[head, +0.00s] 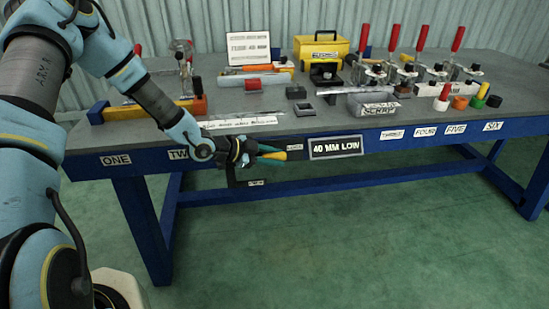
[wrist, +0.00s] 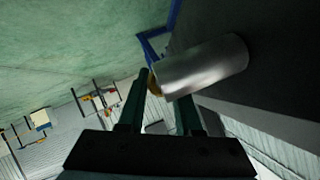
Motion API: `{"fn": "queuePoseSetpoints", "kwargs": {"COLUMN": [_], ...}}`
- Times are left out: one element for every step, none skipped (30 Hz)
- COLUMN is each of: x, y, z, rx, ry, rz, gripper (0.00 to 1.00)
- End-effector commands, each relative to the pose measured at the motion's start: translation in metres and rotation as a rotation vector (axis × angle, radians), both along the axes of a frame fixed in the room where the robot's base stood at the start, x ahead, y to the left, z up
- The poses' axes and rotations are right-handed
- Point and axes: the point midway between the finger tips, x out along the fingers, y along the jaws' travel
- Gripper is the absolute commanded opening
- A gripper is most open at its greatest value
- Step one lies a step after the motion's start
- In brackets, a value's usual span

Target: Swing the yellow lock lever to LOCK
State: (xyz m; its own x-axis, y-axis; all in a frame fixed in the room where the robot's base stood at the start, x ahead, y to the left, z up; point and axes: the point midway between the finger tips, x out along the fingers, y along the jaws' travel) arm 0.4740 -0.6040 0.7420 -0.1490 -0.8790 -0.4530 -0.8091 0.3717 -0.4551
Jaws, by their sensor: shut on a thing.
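The yellow lock lever (head: 267,148) is at the front edge of the bench, mostly hidden by my gripper. My gripper (head: 273,154) reaches it from the left, with its teal fingers around it. In the wrist view, my gripper (wrist: 161,88) has its fingers a little apart, with a small yellow-orange part of the lever (wrist: 153,84) between the tips. A silver cylinder (wrist: 208,66) lies beside that part, across the right finger's tip. One small label (head: 294,150) is right of the fingers and another (head: 257,182) hangs below; I cannot read either surely.
The green floor in front is clear.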

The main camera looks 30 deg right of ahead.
Motion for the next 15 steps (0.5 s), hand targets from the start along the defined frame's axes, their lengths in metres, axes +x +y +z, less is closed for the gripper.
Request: {"fn": "queuePoseSetpoints", "kwargs": {"x": [-0.0003,-0.0003,-0.0004,-0.0004,-0.0003,-0.0003,-0.0003,-0.0003,-0.0002,-0.0002,-0.0002,-0.0001,-0.0001,-0.0001,0.0], "y": [-0.0003,-0.0004,-0.0004,-0.0004,-0.0005,-0.0005,-0.0005,-0.0005,-0.0005,-0.0005,-0.0005,-0.0005,-0.0004,-0.0004,-0.0004], "z": [0.0005,0.0007,0.0007,0.0007,0.0008,0.0008,0.0008,0.0008,0.0008,0.0008,0.0008,0.0009,0.0008,0.0008,0.0008], "rx": [-0.003,-0.004,-0.004,-0.004,-0.004,-0.004,-0.004,-0.004,-0.003,-0.003,-0.003,-0.003,-0.003,-0.003,-0.002], "ry": [0.002,0.004,0.004,0.004,0.004,0.004,0.004,0.004,0.003,0.004,0.003,0.003,0.003,0.003,0.003], "rz": [0.001,0.001,0.001,0.001,0.001,0.001,0.001,0.001,0.002,0.002,0.002,0.002,0.002,0.002,0.002], "gripper": [0.0,0.0,0.0,0.0,0.0,0.0,0.0,0.0,0.0,0.34,0.38,0.42,0.46,0.49,0.53]}}
